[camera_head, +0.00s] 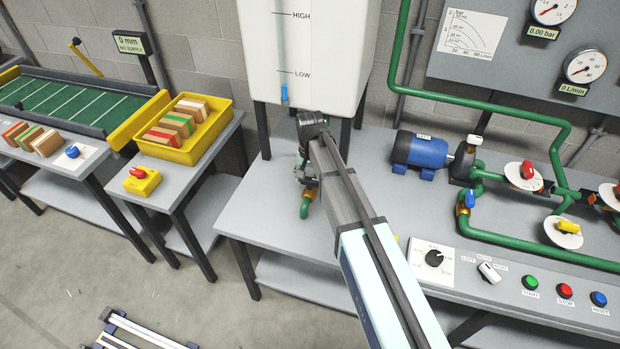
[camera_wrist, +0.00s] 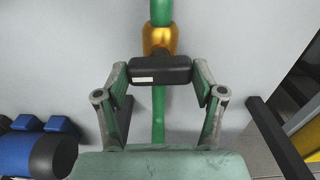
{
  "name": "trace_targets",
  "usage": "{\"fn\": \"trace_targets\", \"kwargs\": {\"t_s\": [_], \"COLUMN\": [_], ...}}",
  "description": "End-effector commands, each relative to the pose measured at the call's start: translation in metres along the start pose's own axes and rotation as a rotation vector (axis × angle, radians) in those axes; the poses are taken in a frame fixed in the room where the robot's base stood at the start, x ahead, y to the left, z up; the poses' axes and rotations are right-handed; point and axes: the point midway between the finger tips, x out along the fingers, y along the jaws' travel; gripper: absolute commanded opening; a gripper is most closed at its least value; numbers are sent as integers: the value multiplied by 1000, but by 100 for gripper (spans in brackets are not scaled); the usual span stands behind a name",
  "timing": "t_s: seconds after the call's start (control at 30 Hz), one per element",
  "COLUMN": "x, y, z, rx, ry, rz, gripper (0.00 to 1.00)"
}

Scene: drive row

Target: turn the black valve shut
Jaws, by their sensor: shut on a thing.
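The black valve handle (camera_wrist: 160,70) shows in the wrist view as a short dark bar with a small white label. It lies across the green pipe (camera_wrist: 159,110), in front of a brass valve body (camera_wrist: 160,40). My gripper (camera_wrist: 160,76) has one finger at each end of the handle and is shut on it. In the head view my gripper (camera_head: 304,165) is below the white tank (camera_head: 308,60), and my arm hides the handle. A green pipe elbow (camera_head: 306,204) shows just below the gripper.
A blue motor (camera_head: 420,150) and green pipework with red, yellow and blue handles stand to the right on the grey bench (camera_head: 270,215). A control panel with a black knob (camera_head: 434,258) is at the front. A yellow crate (camera_head: 190,120) stands on the left table.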

Motion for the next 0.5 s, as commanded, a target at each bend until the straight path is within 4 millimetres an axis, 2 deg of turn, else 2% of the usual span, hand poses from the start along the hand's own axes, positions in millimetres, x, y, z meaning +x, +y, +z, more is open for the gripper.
{"fn": "trace_targets", "kwargs": {"t_s": [0.5], "x": [1], "y": [0], "z": [1], "rx": [80], "ry": [-3], "rz": [1], "gripper": [34]}}
